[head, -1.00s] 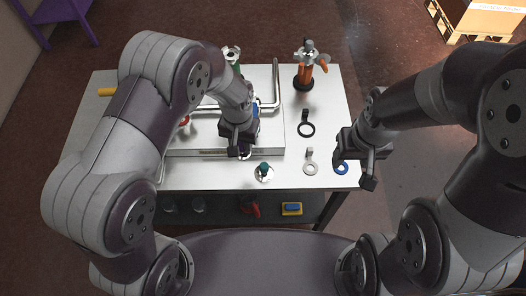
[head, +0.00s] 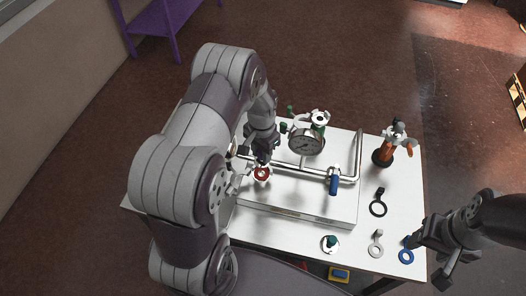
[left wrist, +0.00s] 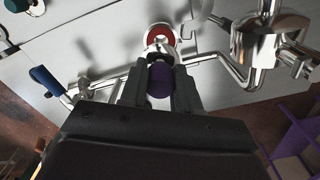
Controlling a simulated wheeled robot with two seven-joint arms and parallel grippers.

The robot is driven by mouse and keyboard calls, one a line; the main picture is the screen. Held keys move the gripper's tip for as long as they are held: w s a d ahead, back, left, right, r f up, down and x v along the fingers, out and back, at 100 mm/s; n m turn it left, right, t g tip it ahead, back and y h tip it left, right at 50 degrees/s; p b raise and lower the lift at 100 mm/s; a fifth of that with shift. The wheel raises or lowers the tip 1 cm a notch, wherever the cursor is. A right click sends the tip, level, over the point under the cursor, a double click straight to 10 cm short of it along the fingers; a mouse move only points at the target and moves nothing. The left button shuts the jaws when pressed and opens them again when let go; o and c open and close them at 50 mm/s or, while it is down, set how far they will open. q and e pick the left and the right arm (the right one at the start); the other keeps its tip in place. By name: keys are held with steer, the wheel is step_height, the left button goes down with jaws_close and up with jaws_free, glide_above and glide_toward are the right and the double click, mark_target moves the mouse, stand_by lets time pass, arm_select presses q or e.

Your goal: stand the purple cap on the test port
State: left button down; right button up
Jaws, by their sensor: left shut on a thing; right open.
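My left gripper (head: 262,160) is over the pipework at the left part of the raised panel, near a red handwheel (head: 262,174). In the left wrist view my left gripper (left wrist: 160,92) is shut on the purple cap (left wrist: 160,79), which sits between its fingers. Just beyond the cap is a pale metal fitting with the red handwheel (left wrist: 160,36). I cannot tell whether the cap touches anything there. I cannot make out the test port with certainty. In the head view the cap is hidden. My right gripper (head: 430,262) is open and empty at the table's right front corner.
A green-topped piece (head: 331,242) stands in front.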

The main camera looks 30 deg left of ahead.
mark_target(261, 161)
arm_select(q)
steer(key=shift+a, duration=0.1)
steer(key=shift+a+f, duration=0.1)
steer(key=shift+f, duration=0.35)
steer(key=shift+f+b, duration=0.85)
steer(key=shift+f, duration=0.1)
steer(key=shift+f+b, duration=0.6)
steer(key=shift+f, duration=0.35)
steer(key=shift+r+p, duration=0.1)
steer(key=shift+p, duration=0.2)
steer(key=shift+f+b, duration=0.45)
steer(key=shift+f, duration=0.25)
